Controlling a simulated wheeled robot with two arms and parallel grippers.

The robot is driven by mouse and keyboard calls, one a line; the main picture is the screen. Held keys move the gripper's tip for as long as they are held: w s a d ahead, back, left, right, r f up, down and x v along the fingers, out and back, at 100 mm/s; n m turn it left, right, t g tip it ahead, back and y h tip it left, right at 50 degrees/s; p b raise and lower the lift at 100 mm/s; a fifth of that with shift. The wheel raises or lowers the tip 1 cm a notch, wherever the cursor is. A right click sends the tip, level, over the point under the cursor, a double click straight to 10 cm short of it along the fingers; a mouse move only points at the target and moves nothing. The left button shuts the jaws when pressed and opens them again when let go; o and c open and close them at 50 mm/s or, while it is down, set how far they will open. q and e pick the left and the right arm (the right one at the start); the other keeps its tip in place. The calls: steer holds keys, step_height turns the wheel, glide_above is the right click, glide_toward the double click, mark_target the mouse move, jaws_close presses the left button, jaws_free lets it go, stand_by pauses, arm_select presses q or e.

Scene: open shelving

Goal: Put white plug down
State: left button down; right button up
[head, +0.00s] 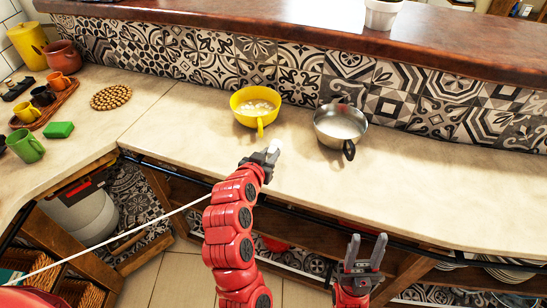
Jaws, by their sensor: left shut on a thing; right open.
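My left gripper (268,156) is shut on a small white plug (275,146), over the front part of the beige counter (185,125). Most of the plug is hidden by the fingers, and I cannot tell whether it touches the counter. A thin white cord (120,236) runs from the lower left up to my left arm, where it passes out of sight. My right gripper (364,252) is open and empty, low in front of the counter's edge.
A yellow pan (240,104) and a steel pan (338,123) stand behind the plug. A green sponge (58,130), a round trivet (111,97) and several cups are at the left. The counter at right is clear.

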mark_target(271, 147)
arm_select(q)
steer(key=w, duration=0.4)
steer(key=shift+w+d+f, duration=0.15)
steer(key=shift+d, duration=0.25)
step_height(271, 147, down, 4)
steer(key=shift+r+p, duration=0.25)
steer(key=shift+p, duration=0.5)
steer(key=shift+f, duration=0.1)
steer(key=shift+f, duration=0.2)
steer(key=c, duration=0.7)
jaws_free()
steer(key=shift+r, duration=0.1)
